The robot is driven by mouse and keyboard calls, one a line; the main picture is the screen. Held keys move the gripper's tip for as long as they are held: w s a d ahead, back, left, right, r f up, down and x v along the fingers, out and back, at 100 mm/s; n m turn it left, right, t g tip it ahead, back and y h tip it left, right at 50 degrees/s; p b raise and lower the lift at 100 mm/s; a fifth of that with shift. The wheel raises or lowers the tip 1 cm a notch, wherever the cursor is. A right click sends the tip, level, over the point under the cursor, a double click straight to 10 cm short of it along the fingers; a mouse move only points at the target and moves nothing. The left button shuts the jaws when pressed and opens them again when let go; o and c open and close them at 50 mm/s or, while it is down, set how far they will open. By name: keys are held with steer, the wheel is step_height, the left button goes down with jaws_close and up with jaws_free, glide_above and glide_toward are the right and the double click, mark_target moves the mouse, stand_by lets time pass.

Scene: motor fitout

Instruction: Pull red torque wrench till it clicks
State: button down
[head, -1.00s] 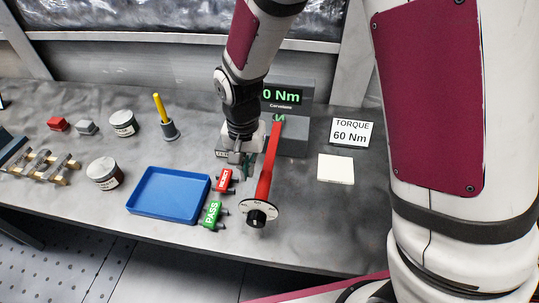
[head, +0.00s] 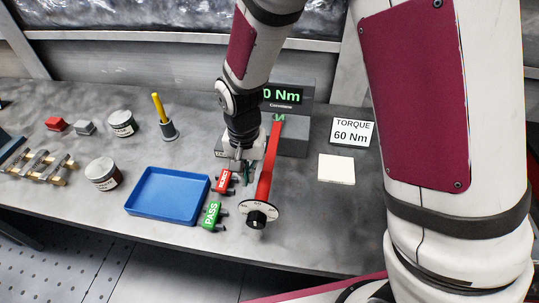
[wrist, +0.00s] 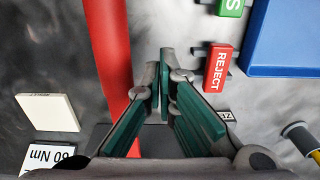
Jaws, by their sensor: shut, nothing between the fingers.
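The red torque wrench (head: 267,172) lies from the grey tester (head: 293,137) toward the front of the bench, ending in a black knob with a white dial (head: 257,215). The tester's green display (head: 285,96) shows "0 Nm", its left end hidden by my arm. My gripper (head: 246,172) is low over the bench, just left of the wrench handle. In the wrist view the green-padded fingers (wrist: 163,90) are shut and empty, and the red handle (wrist: 108,50) runs beside them, outside the fingers. I cannot tell whether a finger touches it.
A red REJECT tag (head: 224,181) and green PASS tag (head: 211,215) lie close left of the wrench, beside a blue tray (head: 168,195). A "TORQUE 60 Nm" sign (head: 352,132) and white block (head: 336,169) stand right.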

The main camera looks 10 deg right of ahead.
steer(key=s+d+p, duration=0.2)
steer(key=d, duration=0.5)
steer(key=shift+s+d, duration=0.2)
steer(key=shift+d, duration=0.15)
stand_by(5.0)
steer(key=w+a, duration=0.2)
steer(key=a, duration=0.5)
steer(key=shift+w+a, duration=0.2)
steer(key=shift+a, duration=0.15)
stand_by(1.1)
